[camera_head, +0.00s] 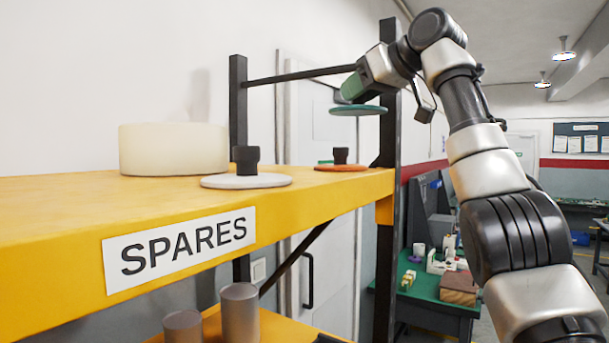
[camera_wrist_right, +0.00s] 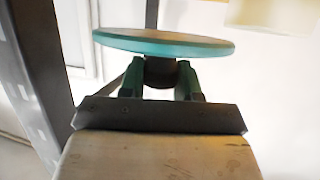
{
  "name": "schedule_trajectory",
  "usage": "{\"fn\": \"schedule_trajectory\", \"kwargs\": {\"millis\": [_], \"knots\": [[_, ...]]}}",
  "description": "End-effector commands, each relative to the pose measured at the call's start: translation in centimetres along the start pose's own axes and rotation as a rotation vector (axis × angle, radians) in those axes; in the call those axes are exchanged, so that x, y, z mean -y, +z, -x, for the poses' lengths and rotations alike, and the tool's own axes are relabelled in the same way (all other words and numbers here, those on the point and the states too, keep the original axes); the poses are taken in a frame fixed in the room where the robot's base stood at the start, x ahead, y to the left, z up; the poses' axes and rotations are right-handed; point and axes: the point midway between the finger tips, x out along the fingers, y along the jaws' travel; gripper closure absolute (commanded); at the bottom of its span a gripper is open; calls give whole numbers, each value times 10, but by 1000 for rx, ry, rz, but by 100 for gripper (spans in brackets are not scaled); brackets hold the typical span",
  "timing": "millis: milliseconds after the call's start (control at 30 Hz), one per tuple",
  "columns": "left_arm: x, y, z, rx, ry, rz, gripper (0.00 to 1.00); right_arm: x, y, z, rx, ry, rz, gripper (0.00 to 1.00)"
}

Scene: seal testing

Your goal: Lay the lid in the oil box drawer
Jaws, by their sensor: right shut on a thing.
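A green, disc-shaped lid (camera_head: 358,110) hangs in the air above the right end of the yellow SPARES shelf in the head view. My right gripper (camera_head: 352,90) is shut on its dark knob. In the right wrist view the lid (camera_wrist_right: 165,42) shows edge-on, and the green fingers of the gripper (camera_wrist_right: 160,82) close around the dark knob. A white lid (camera_head: 246,181) and an orange lid (camera_head: 341,167), each with a black knob, lie on the shelf. The left gripper is not in view. I see no oil box drawer that I can identify.
The yellow shelf (camera_head: 70,215) has dark uprights (camera_head: 387,170) and bears a cream round drum (camera_head: 173,150). Metal cylinders (camera_head: 240,310) stand on a lower shelf. A green workbench (camera_head: 425,288) with small items and a brown block (camera_head: 458,288) stands behind at the right.

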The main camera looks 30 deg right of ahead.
Motion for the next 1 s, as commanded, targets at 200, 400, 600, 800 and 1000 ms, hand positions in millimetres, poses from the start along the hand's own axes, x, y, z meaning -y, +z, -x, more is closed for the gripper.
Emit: {"fn": "schedule_trajectory", "kwargs": {"millis": [200, 400, 600, 800, 1000], "knots": [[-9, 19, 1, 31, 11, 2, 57, 1, 0, 0, -2, 0, 1, 100], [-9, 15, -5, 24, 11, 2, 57, 15, 9, -6, -1, 1, 5, 100], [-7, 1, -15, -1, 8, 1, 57, 49, 29, -16, -1, 1, 6, 100], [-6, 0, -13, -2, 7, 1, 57, 86, 46, -25, -1, 1, 5, 100], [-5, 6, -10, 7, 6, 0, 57, 111, 58, -32, -2, 1, 2, 100]]}}
